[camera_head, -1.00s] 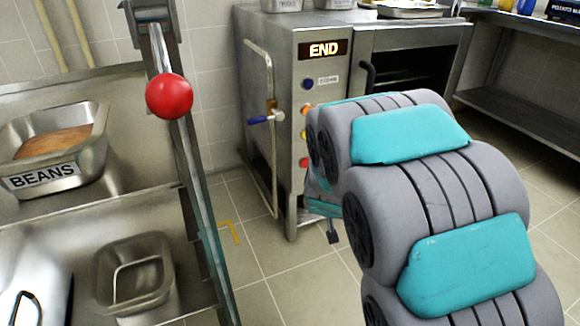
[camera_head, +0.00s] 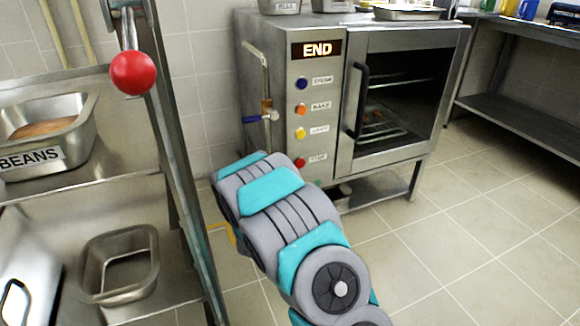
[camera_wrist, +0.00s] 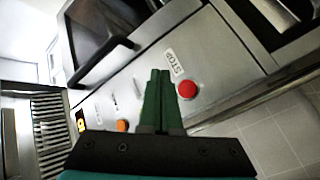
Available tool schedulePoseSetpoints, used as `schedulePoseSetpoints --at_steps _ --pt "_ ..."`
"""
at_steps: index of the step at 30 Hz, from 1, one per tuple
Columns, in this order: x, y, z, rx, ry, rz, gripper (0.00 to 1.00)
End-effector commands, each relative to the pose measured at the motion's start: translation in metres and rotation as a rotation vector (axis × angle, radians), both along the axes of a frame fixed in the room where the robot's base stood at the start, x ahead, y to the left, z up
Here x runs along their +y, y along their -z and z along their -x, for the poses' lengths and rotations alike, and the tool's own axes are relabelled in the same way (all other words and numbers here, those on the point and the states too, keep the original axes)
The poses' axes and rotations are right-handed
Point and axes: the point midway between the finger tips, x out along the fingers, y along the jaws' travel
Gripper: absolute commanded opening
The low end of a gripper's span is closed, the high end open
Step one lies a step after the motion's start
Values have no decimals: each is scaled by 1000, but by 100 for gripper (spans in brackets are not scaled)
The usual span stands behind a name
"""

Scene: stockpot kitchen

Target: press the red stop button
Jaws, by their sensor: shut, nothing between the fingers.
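The red stop button (camera_head: 300,162) is the lowest of the buttons on the oven's front panel (camera_head: 316,121), beside a "STOP" label. In the wrist view the red button (camera_wrist: 187,89) shows just right of my gripper's fingertips, near the label (camera_wrist: 173,61). My gripper (camera_wrist: 160,76) has its green fingers together with nothing between them. I cannot tell whether the fingertips touch the panel. In the head view the gripper is hidden behind my arm, which reaches toward the lower part of the panel.
Blue (camera_head: 302,83), orange (camera_head: 301,109) and yellow (camera_head: 300,133) buttons sit above the red one. The oven door handle (camera_head: 358,100) sticks out to the right. A blue-handled valve (camera_head: 263,116) is on the left. A steel shelf rack (camera_head: 176,170) stands close on the left. Floor (camera_head: 460,220) is clear at right.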

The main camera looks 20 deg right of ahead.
Motion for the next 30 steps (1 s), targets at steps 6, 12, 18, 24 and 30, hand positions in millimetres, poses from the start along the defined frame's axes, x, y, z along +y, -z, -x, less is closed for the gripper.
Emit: schedulePoseSetpoints --at_steps 6,12,18,24,30 --pt "-2 -1 2 -8 7 44 0" --pt "-2 -1 2 -9 7 43 0" --pt "-2 -2 -3 -10 7 42 0" --pt "-2 -4 -25 -14 7 42 0" --pt "-1 -3 -52 -11 7 41 0"
